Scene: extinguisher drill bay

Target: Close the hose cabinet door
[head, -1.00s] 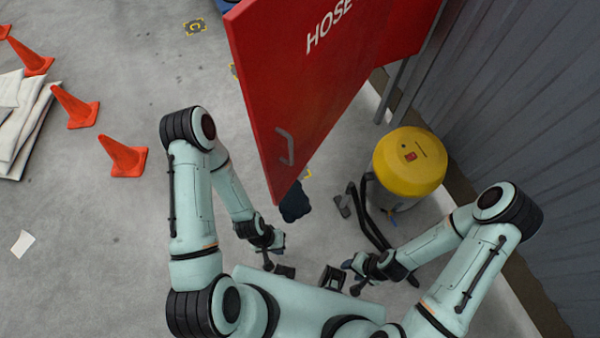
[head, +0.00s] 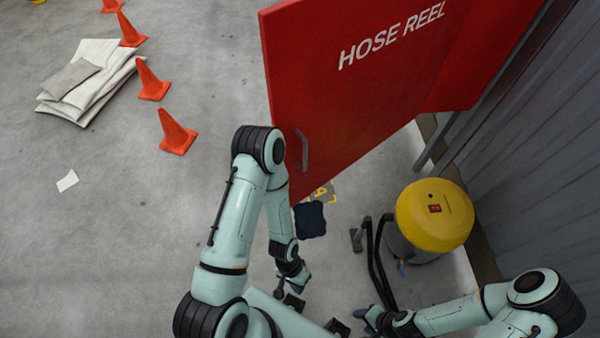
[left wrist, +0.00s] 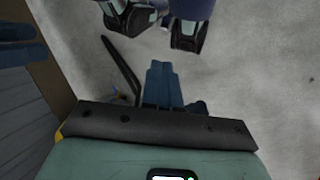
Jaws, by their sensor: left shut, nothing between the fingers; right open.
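The red hose cabinet door (head: 345,110), lettered "HOSE REEL", stands open, jutting out from the red cabinet (head: 490,50) by the wall. Its grey handle (head: 304,150) is near the free edge, beside my left forearm. My left gripper (head: 303,275) is low, below the door's bottom corner and apart from the handle. In the left wrist view its blue fingers (left wrist: 162,80) are together and empty over bare floor. My right gripper (head: 372,317) is open at the bottom of the head view, partly hidden, and away from the door.
A yellow-topped drum vacuum (head: 435,215) with a black hose stands right of the door, near the corrugated wall (head: 560,150). A dark blue item (head: 310,220) lies below the door. Orange cones (head: 177,132) and stacked sheets (head: 90,80) are left.

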